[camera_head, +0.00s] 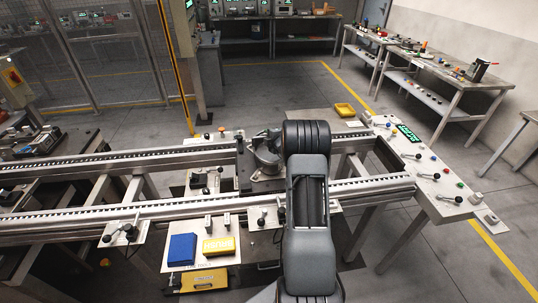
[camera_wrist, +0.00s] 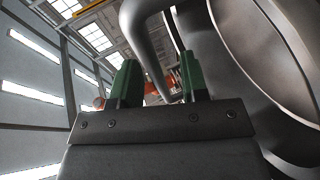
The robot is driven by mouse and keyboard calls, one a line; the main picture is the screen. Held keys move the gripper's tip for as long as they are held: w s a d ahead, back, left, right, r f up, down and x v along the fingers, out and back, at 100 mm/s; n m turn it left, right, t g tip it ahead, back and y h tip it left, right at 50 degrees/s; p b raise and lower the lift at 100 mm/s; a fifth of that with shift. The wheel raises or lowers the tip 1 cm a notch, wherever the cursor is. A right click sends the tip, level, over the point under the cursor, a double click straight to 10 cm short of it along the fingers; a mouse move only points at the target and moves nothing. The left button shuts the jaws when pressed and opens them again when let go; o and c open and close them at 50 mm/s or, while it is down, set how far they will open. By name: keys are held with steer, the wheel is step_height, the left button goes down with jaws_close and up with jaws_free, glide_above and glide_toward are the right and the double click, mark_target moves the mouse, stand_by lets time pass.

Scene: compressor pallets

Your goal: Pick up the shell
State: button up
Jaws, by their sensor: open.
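A grey metal casting, apparently the shell (camera_head: 266,155), sits on a dark pallet on the conveyor rails in the head view, just left of my arm. My arm hides its right side. In the wrist view my gripper (camera_wrist: 160,82) has two green fingers apart, with no part clearly held between them. A bent grey tube (camera_wrist: 137,28) passes close beyond the fingers, and a large curved grey surface (camera_wrist: 275,65) fills the right side. I cannot tell whether these belong to the shell. My gripper is hidden in the head view.
Two toothed conveyor rails (camera_head: 110,216) run across the head view. A blue box (camera_head: 182,249) and a yellow box (camera_head: 219,246) lie on a front plate. A control panel (camera_head: 425,165) stands at the right end. Workbenches (camera_head: 452,78) line the back right; open floor lies before them.

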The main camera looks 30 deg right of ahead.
steer(key=shift+c, duration=0.5)
jaws_close()
stand_by(0.8)
steer(key=shift+w+r, duration=0.1)
steer(key=shift+r, duration=0.15)
